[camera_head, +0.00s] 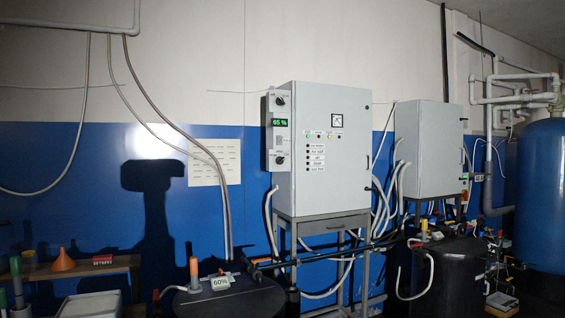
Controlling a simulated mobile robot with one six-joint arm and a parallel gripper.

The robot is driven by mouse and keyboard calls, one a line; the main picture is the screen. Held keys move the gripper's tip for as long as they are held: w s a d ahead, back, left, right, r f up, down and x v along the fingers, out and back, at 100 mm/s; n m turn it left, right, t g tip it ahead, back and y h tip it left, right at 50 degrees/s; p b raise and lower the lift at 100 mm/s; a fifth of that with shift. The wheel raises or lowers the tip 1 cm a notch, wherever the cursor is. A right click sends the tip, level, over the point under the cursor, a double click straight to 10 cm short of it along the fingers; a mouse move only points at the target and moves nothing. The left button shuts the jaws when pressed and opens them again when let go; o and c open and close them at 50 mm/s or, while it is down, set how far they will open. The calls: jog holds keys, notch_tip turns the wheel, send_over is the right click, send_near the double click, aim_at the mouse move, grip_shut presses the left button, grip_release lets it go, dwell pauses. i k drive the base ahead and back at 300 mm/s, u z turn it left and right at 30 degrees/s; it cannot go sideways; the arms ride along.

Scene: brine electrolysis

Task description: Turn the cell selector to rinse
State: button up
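A grey control cabinet (345,165) stands on a metal frame in the middle of the view. A narrow grey panel on its left side carries a black upper knob (280,101), a green display (280,122) reading about 65 %, and a black lower knob (280,160). The labels by the knobs are too small to read, so I cannot tell which one is the cell selector or where it points. My gripper is not in view.
A second grey cabinet (428,145) and a blue tank (539,190) stand to the right. A dark drum lid (235,300) marked 60% is in front at lower left. A shelf with an orange funnel (63,261) is at far left. Hoses hang around the cabinets.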

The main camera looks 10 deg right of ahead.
aim_at(280, 160)
jog(key=z, duration=0.05)
jog(key=i, duration=1)
jog(key=u, duration=0.05)
